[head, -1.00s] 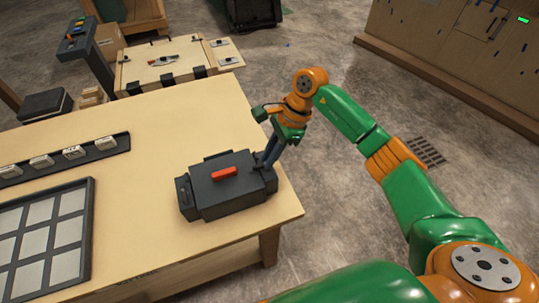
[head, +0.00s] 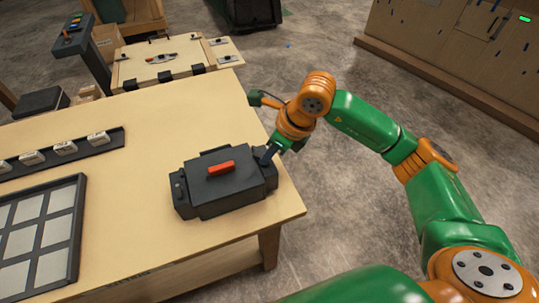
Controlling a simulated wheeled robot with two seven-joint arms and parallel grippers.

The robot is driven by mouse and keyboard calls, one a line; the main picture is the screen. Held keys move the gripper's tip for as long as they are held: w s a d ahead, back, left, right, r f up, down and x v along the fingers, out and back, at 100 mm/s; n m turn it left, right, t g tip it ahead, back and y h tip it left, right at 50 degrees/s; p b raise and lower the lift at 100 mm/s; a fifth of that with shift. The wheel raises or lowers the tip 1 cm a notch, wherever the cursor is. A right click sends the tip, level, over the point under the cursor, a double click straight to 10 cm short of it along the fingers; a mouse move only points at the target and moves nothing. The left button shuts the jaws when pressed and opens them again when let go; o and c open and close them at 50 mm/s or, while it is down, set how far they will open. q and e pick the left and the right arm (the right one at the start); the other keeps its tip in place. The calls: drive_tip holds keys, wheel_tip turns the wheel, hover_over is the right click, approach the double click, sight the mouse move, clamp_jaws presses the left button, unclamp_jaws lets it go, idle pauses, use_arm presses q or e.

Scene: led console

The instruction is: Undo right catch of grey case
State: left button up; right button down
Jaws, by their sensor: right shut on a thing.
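The grey case (head: 235,195) stands shut near the right corner of the table, with a red handle (head: 221,168) on its lid. A catch (head: 178,187) shows at its left end. My right gripper (head: 266,155) is at the case's right end, tilted in from the upper right, and is shut on the right catch. The catch itself is mostly hidden by the fingers, so its exact position cannot be told. My left gripper is out of view.
The wooden table (head: 140,130) is bare around the case. A dark-framed tray (head: 78,225) with pale squares and a strip of white blocks (head: 65,148) lie to the left. A wooden crate (head: 160,60) stands behind the table.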

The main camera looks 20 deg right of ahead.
drive_tip(key=m+b, duration=0.1)
drive_tip(key=m, duration=0.1)
drive_tip(key=m+t+h+b, duration=0.1)
drive_tip(key=m, duration=0.1)
drive_tip(key=shift+s+a+f+b, duration=0.1)
drive_tip(key=shift+a+b, duration=0.1)
drive_tip(key=shift+b, duration=0.15)
drive_tip(key=shift+a+m+h+b, duration=0.1)
drive_tip(key=shift+m+h+b, duration=0.8)
drive_tip(key=shift+m, duration=1.2)
drive_tip(key=c, duration=0.9)
unclamp_jaws()
drive_tip(key=shift+o, duration=0.2)
drive_tip(key=v, duration=0.7)
drive_tip(key=shift+s, duration=0.1)
